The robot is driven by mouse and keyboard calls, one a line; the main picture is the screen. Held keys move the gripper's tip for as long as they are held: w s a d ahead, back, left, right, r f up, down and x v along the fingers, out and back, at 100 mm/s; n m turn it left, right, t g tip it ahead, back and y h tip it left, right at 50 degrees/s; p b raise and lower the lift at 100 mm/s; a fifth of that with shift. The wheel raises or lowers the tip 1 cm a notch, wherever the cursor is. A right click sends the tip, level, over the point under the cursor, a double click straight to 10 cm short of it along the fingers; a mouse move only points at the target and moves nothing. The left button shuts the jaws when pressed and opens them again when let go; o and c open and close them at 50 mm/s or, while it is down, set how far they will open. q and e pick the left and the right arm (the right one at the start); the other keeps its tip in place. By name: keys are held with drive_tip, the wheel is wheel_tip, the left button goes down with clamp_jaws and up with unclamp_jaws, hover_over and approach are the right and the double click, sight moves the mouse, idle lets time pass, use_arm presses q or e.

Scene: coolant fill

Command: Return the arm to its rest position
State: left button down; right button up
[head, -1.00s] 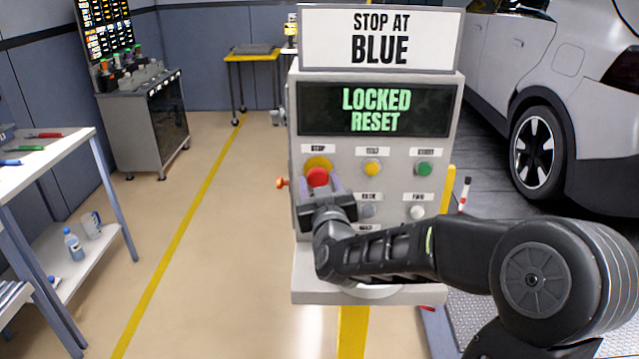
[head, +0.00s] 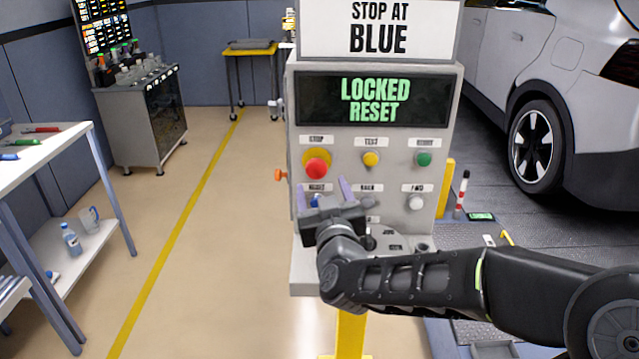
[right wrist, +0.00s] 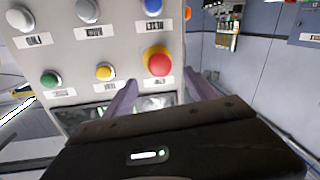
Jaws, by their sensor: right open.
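My right arm comes in from the right in the head view. Its gripper (head: 331,192) is open and empty, in front of the lower part of the control panel (head: 297,165). The red stop button (head: 316,168) on its yellow ring is just above the fingertips, and a gap shows between them. In the right wrist view the red button (right wrist: 159,63) lies beyond the two spread purple fingers (right wrist: 150,95). A blue button (head: 315,201) is partly hidden by the gripper. The screen (head: 374,100) reads LOCKED RESET. My left gripper is not in view.
A sign (head: 379,28) reading STOP AT BLUE tops the panel. Yellow (head: 371,159), green (head: 424,159) and white (head: 415,202) buttons sit to the right. A white car (head: 590,110) stands at right, a workbench (head: 45,155) at left. The floor between bench and panel is clear.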

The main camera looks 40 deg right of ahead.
drive_tip(key=shift+s+a, duration=0.25)
drive_tip(key=shift+s, duration=0.2)
idle(0.3)
drive_tip(key=w+a+f+g+y, duration=0.1)
drive_tip(key=a+f+g+y, duration=0.3)
drive_tip(key=a+f, duration=0.7)
drive_tip(key=w+a+f+g+y, duration=0.1)
drive_tip(key=a+f+y, duration=0.5)
drive_tip(key=f, duration=0.9)
drive_tip(key=s+a+f+n+g+y, duration=0.1)
drive_tip(key=s+a+f+g, duration=0.4)
drive_tip(key=s+f, duration=0.6)
drive_tip(key=s+a+f+n+g+y, duration=0.1)
drive_tip(key=s+a+f+g, duration=0.4)
drive_tip(key=s+a+f, duration=0.5)
wheel_tip(320, 180, down, 4)
drive_tip(key=shift+s+r+y, duration=0.1)
drive_tip(key=shift+s+y, duration=0.2)
drive_tip(key=shift+s, duration=0.95)
